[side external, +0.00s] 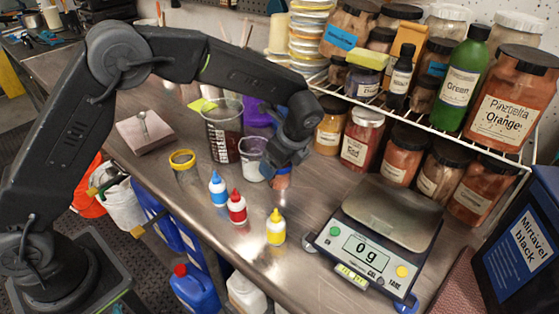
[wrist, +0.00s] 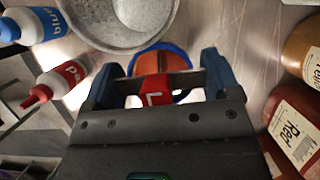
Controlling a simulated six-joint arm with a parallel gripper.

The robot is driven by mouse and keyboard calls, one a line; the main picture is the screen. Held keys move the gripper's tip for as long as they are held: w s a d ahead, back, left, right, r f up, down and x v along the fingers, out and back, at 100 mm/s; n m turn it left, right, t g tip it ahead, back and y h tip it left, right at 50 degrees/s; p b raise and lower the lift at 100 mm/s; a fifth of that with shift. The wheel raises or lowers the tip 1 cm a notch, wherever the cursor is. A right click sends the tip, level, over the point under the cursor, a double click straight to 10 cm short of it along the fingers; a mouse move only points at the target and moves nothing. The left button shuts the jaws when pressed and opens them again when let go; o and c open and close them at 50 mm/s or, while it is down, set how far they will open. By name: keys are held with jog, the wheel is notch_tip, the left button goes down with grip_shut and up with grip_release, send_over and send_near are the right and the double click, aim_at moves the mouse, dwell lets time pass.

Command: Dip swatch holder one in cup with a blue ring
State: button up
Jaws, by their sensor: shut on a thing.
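My gripper (side external: 284,163) is low over the bench, right above a small cup. In the wrist view its two fingers (wrist: 160,82) are shut on swatch holder one (wrist: 153,99), which shows a red tab with a pale mark and a dark crossbar. Just beyond the holder is the cup with a blue ring (wrist: 180,48), with orange-brown inside. In the side external view this cup (side external: 283,182) is mostly hidden by my gripper. The holder's lower part is hidden, so I cannot tell whether it is in the liquid.
A grey-white speckled cup (side external: 252,165) stands close left of the gripper, with a dark measuring jug (side external: 222,135) behind. Blue (side external: 218,190), red (side external: 237,208) and yellow (side external: 276,228) bottles stand in front. A scale (side external: 375,240) reading 0 g and a jar rack are at right.

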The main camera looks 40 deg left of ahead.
dwell(1.0)
jog(key=shift+r, duration=3.5)
jog(key=shift+r, duration=1.5)
